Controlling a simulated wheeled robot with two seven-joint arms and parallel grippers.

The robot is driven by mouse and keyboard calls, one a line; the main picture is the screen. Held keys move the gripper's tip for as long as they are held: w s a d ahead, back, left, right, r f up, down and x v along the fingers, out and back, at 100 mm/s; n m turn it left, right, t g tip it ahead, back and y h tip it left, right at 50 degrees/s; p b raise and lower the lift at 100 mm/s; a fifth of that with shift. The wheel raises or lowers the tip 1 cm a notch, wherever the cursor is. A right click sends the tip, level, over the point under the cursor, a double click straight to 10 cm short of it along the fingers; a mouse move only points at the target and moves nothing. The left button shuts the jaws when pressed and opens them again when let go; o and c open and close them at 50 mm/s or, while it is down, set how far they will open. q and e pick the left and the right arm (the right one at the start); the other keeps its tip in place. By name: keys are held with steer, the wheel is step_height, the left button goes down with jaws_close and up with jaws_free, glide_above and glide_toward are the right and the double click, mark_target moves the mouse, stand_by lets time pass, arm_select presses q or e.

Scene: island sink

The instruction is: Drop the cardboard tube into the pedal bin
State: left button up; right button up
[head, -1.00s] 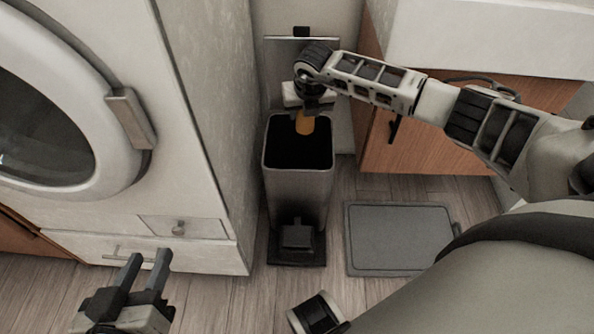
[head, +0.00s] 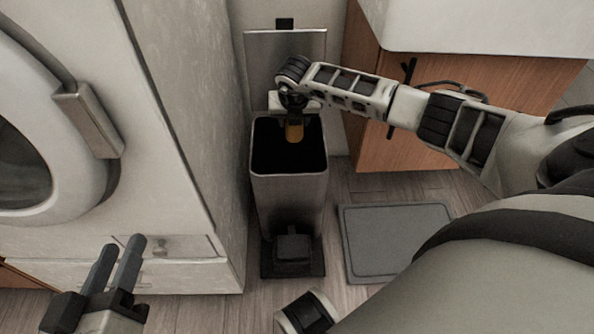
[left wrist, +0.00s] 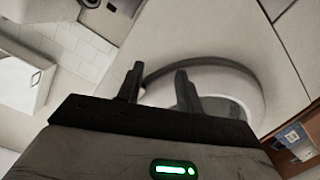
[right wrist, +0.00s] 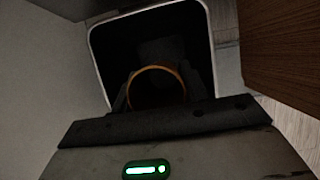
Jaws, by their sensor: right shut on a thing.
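The pedal bin (head: 289,197) stands on the floor beside the washing machine. Its lid (head: 286,62) is up and its dark opening faces me. My right gripper (head: 293,117) is over the back part of the opening and is shut on the cardboard tube (head: 294,132), which hangs below it. In the right wrist view the tube's round orange-brown rim (right wrist: 157,70) shows between the fingers, in front of the bin's dark mouth with its pale rim (right wrist: 92,55). My left gripper (head: 118,255) is open and empty at lower left; its two fingers stand apart in the left wrist view (left wrist: 158,88).
The washing machine (head: 190,130) closes off the left side of the bin. A wooden cabinet (head: 410,130) under a white counter stands at right. A flat grey scale-like panel (head: 398,240) lies on the floor right of the bin.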

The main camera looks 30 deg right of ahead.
steer(key=o, duration=1)
steer(key=shift+r, duration=0.1)
arm_select(q)
steer(key=f+g+y+p, duration=0.1)
steer(key=p, duration=0.1)
steer(key=a+f+m+g+y+p, duration=0.1)
steer(key=p, duration=0.2)
steer(key=shift+s+a+m+p, duration=0.2)
steer(key=shift+a+m+p, duration=0.1)
steer(key=shift+p, duration=0.05)
arm_select(e)
steer(key=v, duration=1.5)
steer(key=shift+s+r, duration=0.2)
steer(key=shift+r, duration=0.15)
